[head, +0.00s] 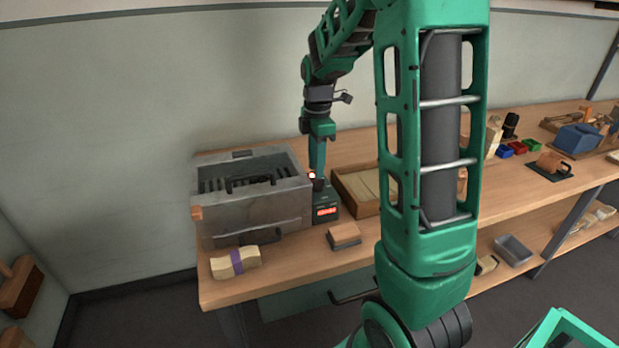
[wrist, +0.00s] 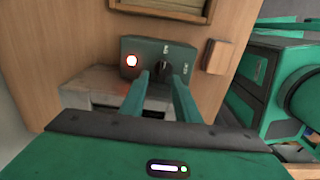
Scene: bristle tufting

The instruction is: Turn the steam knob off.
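The steam knob (wrist: 163,70) is black and sits on a dark green control box, with small white marks beside it. My gripper (wrist: 162,77) has its two green fingers apart, one on each side of the knob, with the tips close to the box face. I cannot tell whether they touch the knob. A red-rimmed white light (wrist: 131,61) glows on the box left of the knob. In the head view the control box (head: 325,200) stands right of the grey metal steamer (head: 255,211) and shows a lit red display; my gripper points down over it and hides the knob.
A wooden tray (head: 349,196) stands just right of the control box. A small tan block (head: 344,234) and a banded pale bundle (head: 236,263) lie near the front edge of the workbench (head: 290,266). Tools and small coloured bins (head: 518,147) lie farther right.

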